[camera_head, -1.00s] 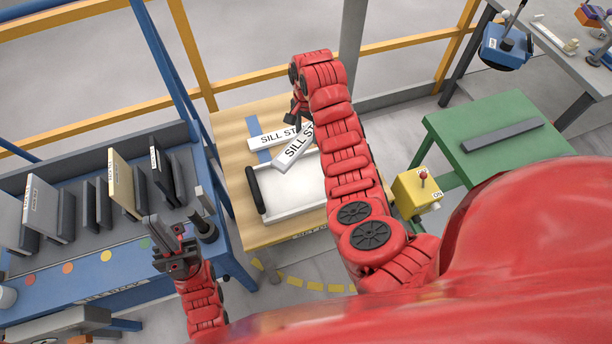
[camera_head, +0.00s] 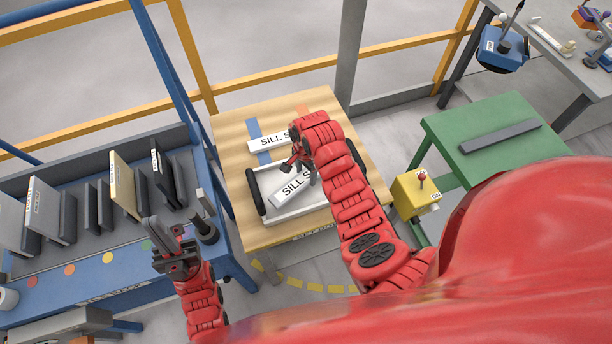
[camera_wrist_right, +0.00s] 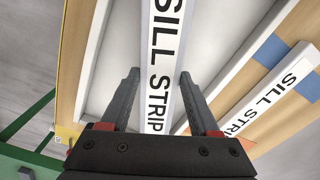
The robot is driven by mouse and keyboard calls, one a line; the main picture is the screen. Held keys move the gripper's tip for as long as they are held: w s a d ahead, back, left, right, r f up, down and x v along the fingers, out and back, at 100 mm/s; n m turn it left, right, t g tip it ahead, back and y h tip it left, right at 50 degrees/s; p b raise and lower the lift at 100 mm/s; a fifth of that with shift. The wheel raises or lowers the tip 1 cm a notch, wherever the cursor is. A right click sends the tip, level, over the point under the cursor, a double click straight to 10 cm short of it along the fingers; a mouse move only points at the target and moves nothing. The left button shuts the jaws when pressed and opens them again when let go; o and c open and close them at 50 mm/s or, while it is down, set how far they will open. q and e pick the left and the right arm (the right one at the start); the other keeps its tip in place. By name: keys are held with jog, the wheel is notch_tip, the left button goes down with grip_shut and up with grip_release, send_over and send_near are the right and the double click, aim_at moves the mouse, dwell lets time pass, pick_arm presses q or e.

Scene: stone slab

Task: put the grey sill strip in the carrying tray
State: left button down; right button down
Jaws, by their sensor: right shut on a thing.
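My right gripper (camera_head: 298,160) is shut on a pale strip lettered "SILL STRIP" (camera_head: 290,190). The same strip runs between its fingers in the right wrist view (camera_wrist_right: 160,60). The held strip is over the inside of the white carrying tray (camera_head: 292,217), tilted across it; I cannot tell whether it touches the tray floor. The tray has dark handles at its ends and stands on a wooden table. A second, whiter sill strip (camera_head: 265,143) lies behind the tray and shows in the right wrist view (camera_wrist_right: 278,95). My left gripper (camera_head: 167,236) is empty, its fingers apart.
The wooden table (camera_head: 232,130) has blue and orange marks. A blue bench (camera_head: 130,270) with upright plates is at left. At right stand a green table (camera_head: 480,115) with a dark grey bar (camera_head: 500,135) and a yellow switch box (camera_head: 415,195). Yellow railings run behind.

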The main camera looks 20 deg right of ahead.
jog(key=shift+w+f+p, duration=0.1)
jog(key=shift+f+p, duration=0.2)
jog(key=shift+f, duration=0.95)
jog(key=shift+c, duration=0.6)
grip_release()
